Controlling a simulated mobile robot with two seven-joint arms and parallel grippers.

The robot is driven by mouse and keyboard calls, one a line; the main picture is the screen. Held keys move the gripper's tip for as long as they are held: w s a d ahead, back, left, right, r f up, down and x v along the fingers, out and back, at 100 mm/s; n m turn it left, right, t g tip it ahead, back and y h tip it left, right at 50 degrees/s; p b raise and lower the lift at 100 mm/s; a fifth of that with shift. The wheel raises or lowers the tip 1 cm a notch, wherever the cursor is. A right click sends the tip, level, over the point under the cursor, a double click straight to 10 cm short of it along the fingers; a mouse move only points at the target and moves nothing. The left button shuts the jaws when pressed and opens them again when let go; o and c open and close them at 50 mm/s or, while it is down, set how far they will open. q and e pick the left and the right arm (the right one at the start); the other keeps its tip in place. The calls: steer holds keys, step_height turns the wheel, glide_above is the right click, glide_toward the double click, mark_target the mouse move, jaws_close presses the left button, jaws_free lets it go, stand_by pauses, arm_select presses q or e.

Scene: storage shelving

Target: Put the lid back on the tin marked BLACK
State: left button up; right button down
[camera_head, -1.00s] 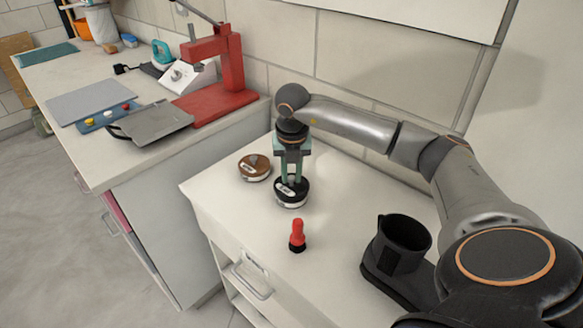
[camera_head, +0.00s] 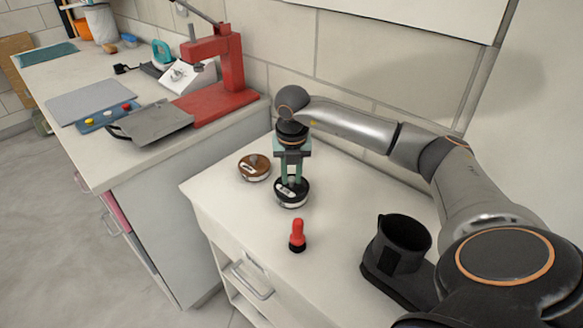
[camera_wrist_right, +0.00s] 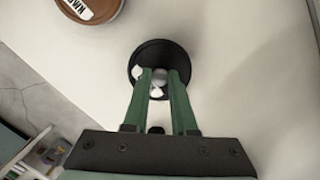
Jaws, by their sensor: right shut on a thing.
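The black tin (camera_head: 293,198) stands upright on the white cabinet top, with a pale band around its side. A black lid (camera_wrist_right: 149,51) with a pale knob is at its top; I cannot tell whether it is fully seated. My right gripper (camera_head: 291,182) points straight down over the tin. Its green fingers are shut on the lid's knob, seen between the fingertips (camera_wrist_right: 158,80) in the right wrist view. The fingers hide part of the lid and its marking. My left gripper is not in view.
A brown-lidded tin (camera_head: 254,169) stands close to the left of the black tin. A red and black bottle-like object (camera_head: 297,236) stands in front. A black holder (camera_head: 402,240) is at the right. The left counter bears a red press (camera_head: 216,78).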

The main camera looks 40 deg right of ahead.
stand_by(0.3)
steer(key=shift+c, duration=0.8)
jaws_free()
steer(key=shift+r, duration=0.1)
steer(key=shift+r+p, duration=2.75)
steer(key=shift+r, duration=0.7)
steer(key=shift+c, duration=0.3)
jaws_close()
steer(key=shift+f, duration=0.25)
